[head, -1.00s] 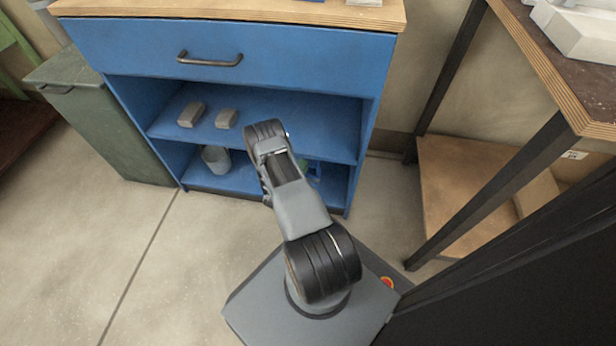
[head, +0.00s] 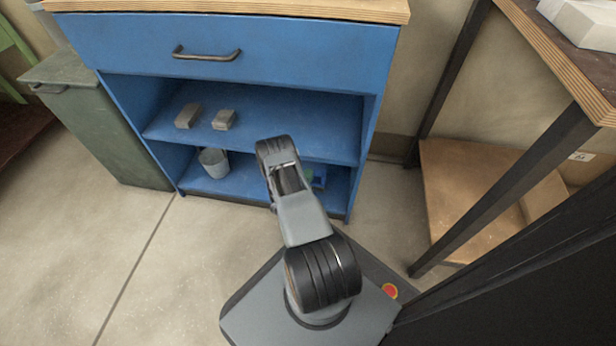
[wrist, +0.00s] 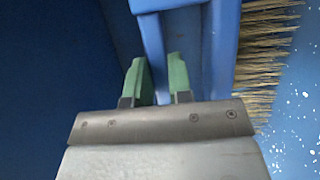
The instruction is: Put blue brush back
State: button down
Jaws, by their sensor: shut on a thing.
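The blue brush (wrist: 224,45) fills the upper middle of the wrist view, with straw-coloured bristles along its right side. My gripper (wrist: 157,68) has green fingers, shut on a blue part of the brush. In the head view a bit of the blue brush (head: 320,178) shows beside a green fingertip, in the lower bay of the blue cabinet (head: 230,65). My arm hides most of the gripper and brush there. Whether the brush touches the shelf cannot be told.
A grey bucket (head: 213,163) stands on the lower shelf, left of my arm. Two grey blocks (head: 188,116) lie on the shelf above. A green bin (head: 95,130) stands left of the cabinet, a wooden-topped table (head: 560,55) at right.

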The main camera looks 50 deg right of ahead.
jog(key=c, duration=1.5)
grip_release()
jog(key=shift+f, duration=0.15)
jog(key=o, duration=0.5)
jog(key=shift+c, duration=0.2)
jog(key=shift+a+r, duration=0.2)
jog(key=s+a+p, duration=0.1)
jog(key=a+p, duration=0.1)
jog(key=a, duration=0.5)
jog(key=shift+s+p, duration=0.2)
jog(key=shift+p, duration=0.15)
